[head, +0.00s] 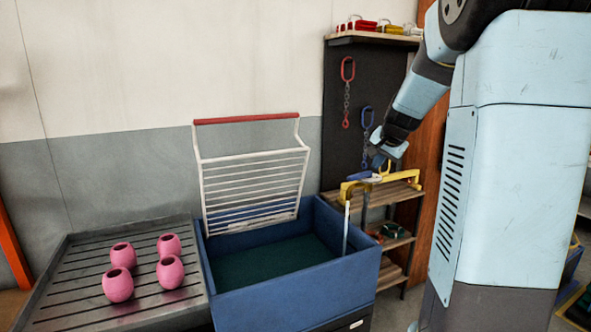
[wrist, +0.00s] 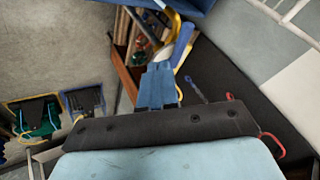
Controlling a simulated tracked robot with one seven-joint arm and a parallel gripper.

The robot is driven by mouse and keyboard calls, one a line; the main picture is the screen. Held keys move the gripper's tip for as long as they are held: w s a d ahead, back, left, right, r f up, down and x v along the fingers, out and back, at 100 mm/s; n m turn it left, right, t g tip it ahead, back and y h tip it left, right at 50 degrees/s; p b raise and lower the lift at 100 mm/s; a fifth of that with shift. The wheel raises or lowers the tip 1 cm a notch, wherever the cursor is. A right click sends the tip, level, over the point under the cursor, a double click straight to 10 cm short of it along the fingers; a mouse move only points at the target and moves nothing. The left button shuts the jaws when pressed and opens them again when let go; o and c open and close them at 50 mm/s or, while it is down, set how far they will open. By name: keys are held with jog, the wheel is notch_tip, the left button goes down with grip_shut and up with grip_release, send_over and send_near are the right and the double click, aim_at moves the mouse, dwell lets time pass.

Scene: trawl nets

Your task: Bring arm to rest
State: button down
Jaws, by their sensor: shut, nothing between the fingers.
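My gripper (head: 378,163) is at the end of my raised arm, right of centre in the head view, in front of the dark tool board. Its blue fingers (wrist: 159,68) show in the middle of the wrist view, closed together with nothing between them. In the head view it appears just above a yellow tool frame (head: 408,180). I cannot tell the gap between them. My arm is bent, coming down from the upper right.
A blue tub (head: 300,292) with a dark green inside stands at centre, with a white rack (head: 250,185) upright at its back. Several pink pots (head: 118,284) stand on a slatted metal table (head: 60,300) at left. A wooden shelf (head: 400,193) and hanging chains (head: 347,90) are near my gripper.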

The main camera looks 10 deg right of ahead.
jog(key=s+a+n, duration=0.3)
jog(key=s+a, duration=0.3)
jog(key=s, duration=0.5)
jog(key=s+a+n+g, duration=0.1)
jog(key=s+a+n, duration=0.2)
jog(key=s+a, duration=0.4)
jog(key=s+a+n, duration=0.4)
jog(key=s+a, duration=0.3)
jog(key=s, duration=0.7)
jog(key=shift+s+g+y, duration=0.3)
jog(key=shift+g+y, duration=0.1)
